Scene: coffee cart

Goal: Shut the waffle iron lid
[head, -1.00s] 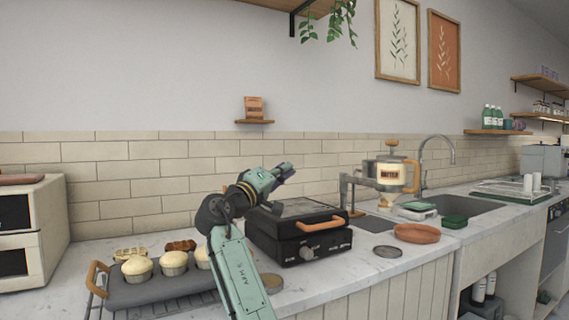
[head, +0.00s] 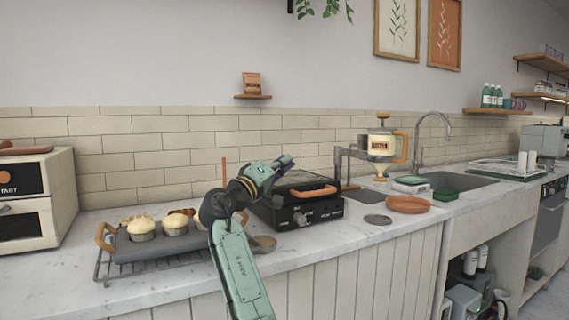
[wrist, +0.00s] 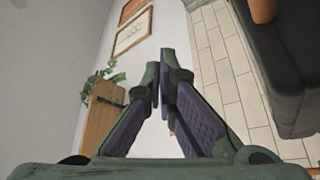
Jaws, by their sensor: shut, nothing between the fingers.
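The waffle iron (head: 301,213) is a black box with a knob on its front, standing on the counter. Its dark lid (head: 308,179) lies flat over the base, with a wooden handle (head: 313,192) along the front; it looks shut. My gripper (head: 287,161) is at the lid's rear left in the head view, and my arm hides the iron's left side. I cannot tell whether it touches the lid. In the wrist view my gripper's fingertips (wrist: 168,62) are together and empty, and a dark body, probably the waffle iron (wrist: 290,65), fills the right edge.
A muffin tray (head: 125,251) on a wire rack is left of my arm. A terracotta dish (head: 408,205), a dark disc (head: 377,219) and a batter dispenser (head: 382,145) are to the right. A small shelf (head: 253,97) is on the wall behind.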

